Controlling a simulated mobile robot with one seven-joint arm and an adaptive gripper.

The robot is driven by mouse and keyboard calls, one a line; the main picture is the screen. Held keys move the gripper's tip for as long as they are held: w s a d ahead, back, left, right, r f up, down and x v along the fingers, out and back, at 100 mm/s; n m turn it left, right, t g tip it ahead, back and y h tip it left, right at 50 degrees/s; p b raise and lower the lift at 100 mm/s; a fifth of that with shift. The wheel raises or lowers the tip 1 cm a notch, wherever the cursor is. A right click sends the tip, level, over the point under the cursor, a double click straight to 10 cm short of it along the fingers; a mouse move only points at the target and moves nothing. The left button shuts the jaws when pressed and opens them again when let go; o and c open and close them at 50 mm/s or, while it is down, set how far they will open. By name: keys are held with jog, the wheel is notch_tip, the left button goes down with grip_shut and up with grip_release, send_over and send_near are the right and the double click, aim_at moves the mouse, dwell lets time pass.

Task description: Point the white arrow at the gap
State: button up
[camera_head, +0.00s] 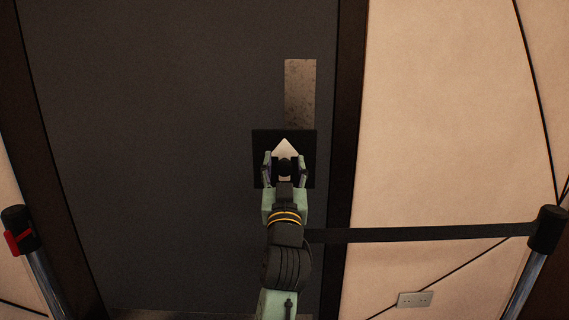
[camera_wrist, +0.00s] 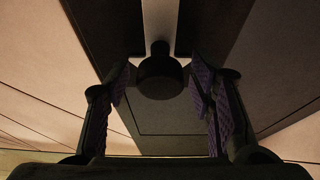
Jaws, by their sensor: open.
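A white arrow tip (camera_head: 285,146) shows on a black square plate (camera_head: 259,145) on the dark panel, pointing up in the head view; its lower part is hidden by my gripper. My gripper (camera_head: 285,162) is open in front of the plate, one finger on each side of a round black knob (camera_wrist: 162,78). In the wrist view, the knob stands between the two open fingers (camera_wrist: 160,98), with room on both sides; I see no grip on it. I cannot make out a gap on the plate.
A grey metal strip (camera_head: 300,93) sits on the dark panel (camera_head: 150,140) above the plate. A black belt (camera_head: 420,234) runs right to a barrier post (camera_head: 547,230); another post (camera_head: 20,232) stands at left. A wall socket (camera_head: 415,300) is low on the right.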

jog(key=shift+c, duration=0.3)
jog(key=c, duration=1.1)
